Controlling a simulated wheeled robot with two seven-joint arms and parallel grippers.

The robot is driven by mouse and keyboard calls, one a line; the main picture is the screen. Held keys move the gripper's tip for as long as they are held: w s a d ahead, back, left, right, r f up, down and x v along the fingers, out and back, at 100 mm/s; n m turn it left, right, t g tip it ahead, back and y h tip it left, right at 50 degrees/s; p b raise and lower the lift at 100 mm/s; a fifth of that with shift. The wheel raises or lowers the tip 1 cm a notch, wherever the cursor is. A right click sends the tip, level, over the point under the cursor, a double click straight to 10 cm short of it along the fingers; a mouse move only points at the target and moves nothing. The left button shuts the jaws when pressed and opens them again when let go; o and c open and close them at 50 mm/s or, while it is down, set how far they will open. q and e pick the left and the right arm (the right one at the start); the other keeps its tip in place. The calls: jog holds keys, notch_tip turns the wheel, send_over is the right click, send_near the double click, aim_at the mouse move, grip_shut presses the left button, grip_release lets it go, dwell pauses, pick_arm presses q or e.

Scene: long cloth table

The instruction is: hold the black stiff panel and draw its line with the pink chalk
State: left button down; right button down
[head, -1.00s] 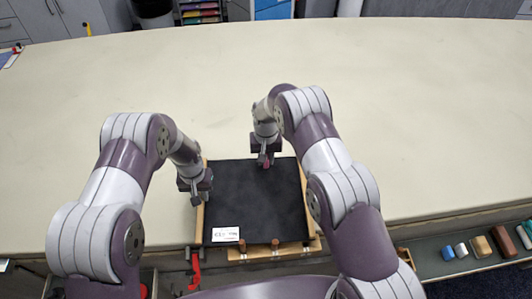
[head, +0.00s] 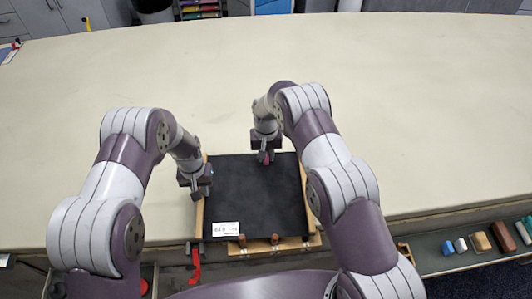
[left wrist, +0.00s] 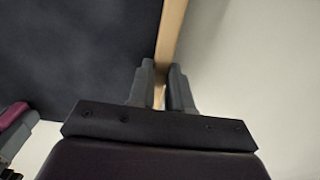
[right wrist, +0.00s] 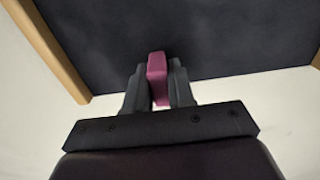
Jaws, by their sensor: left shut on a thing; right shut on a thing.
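The black panel (head: 255,200) lies at the table's front edge, with light wooden strips along its sides and a white label (head: 225,228) at its lower left. My left gripper (head: 200,190) is shut on the wooden strip (left wrist: 172,35) at the panel's left side. My right gripper (head: 266,158) is shut on the pink chalk (right wrist: 157,68) over the panel's far edge. The chalk's tip overlaps the black surface in the right wrist view; I cannot tell whether it touches. No drawn line shows on the visible surface.
Wooden pegs (head: 274,239) stand along the panel's near edge on a wooden base. A red clamp (head: 195,264) hangs at the table edge. A tray (head: 433,260) with several coloured blocks is at the right. The table (head: 400,110) beyond is clear.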

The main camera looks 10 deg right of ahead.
aim_at(270, 211)
jog(key=shift+f, duration=0.2)
jog(key=shift+s+a+f, duration=0.1)
jog(key=shift+s+a, duration=0.1)
jog(key=shift+s, duration=1.5)
jog(key=shift+s+a, duration=0.2)
jog(key=shift+s, duration=1.5)
jog(key=shift+s+a+r, duration=0.1)
jog(key=shift+s, duration=0.75)
jog(key=shift+s+a+r, duration=0.1)
jog(key=shift+s, duration=0.75)
jog(key=shift+s+a+f, duration=0.1)
jog(key=shift+s+a, duration=0.05)
jog(key=shift+s, duration=1.15)
jog(key=shift+s+a, duration=0.2)
jog(key=shift+s, duration=1.15)
jog(key=shift+s+a+f, duration=0.1)
jog(key=shift+s+a, duration=0.05)
jog(key=shift+s, duration=1.15)
jog(key=shift+w, duration=0.1)
jog(key=shift+w+d, duration=0.35)
jog(key=shift+w, duration=2.3)
jog(key=shift+w+d, duration=0.3)
jog(key=shift+w, duration=2.4)
jog(key=shift+w+d, duration=0.35)
jog(key=shift+w, duration=2.3)
